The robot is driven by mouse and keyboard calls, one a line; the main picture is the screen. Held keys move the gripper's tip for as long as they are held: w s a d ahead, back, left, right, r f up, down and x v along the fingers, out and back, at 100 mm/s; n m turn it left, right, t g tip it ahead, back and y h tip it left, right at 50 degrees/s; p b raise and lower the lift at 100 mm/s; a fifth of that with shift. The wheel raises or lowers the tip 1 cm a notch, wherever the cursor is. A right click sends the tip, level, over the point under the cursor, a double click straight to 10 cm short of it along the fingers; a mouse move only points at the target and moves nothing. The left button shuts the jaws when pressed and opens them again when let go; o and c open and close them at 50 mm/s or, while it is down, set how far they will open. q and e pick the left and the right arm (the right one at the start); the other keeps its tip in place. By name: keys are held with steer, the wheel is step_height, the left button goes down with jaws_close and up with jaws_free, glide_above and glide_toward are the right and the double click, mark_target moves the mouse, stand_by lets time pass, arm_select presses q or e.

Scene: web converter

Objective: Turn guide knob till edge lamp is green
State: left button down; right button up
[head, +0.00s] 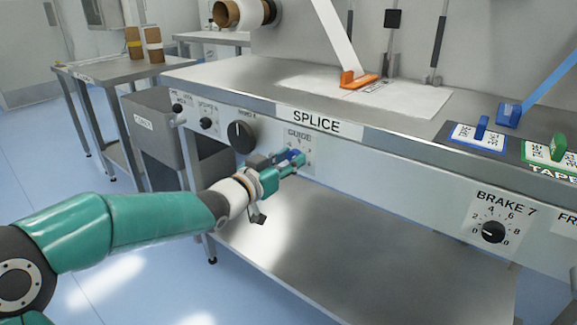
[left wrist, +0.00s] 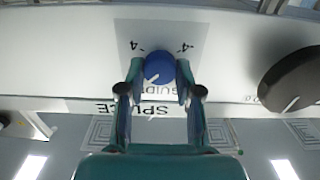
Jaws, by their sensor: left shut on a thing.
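The guide knob (left wrist: 158,66) is blue and round, with a white pointer line, on a pale plate marked GUIDE on the front panel. In the left wrist view its pointer slants toward the lower left, and a 4 shows on each side of the scale. In the head view the knob (head: 294,155) is partly hidden by my left gripper (head: 289,163). That gripper is shut on the knob, one finger on each side, also in the left wrist view (left wrist: 159,82). I cannot make out an edge lamp in either view. My right gripper is not in view.
A larger black knob (head: 241,136) sits just left of the guide plate. The SPLICE label (head: 316,121) is above it. A grey bin (head: 153,127) hangs at the left, and a brake knob (head: 493,232) is at the right. A metal shelf (head: 350,255) lies below.

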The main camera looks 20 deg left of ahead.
arm_select(q)
steer(key=shift+m+b, duration=0.9)
steer(key=shift+m, duration=0.5)
steer(key=c, duration=0.8)
jaws_free()
steer(key=v, duration=1.2)
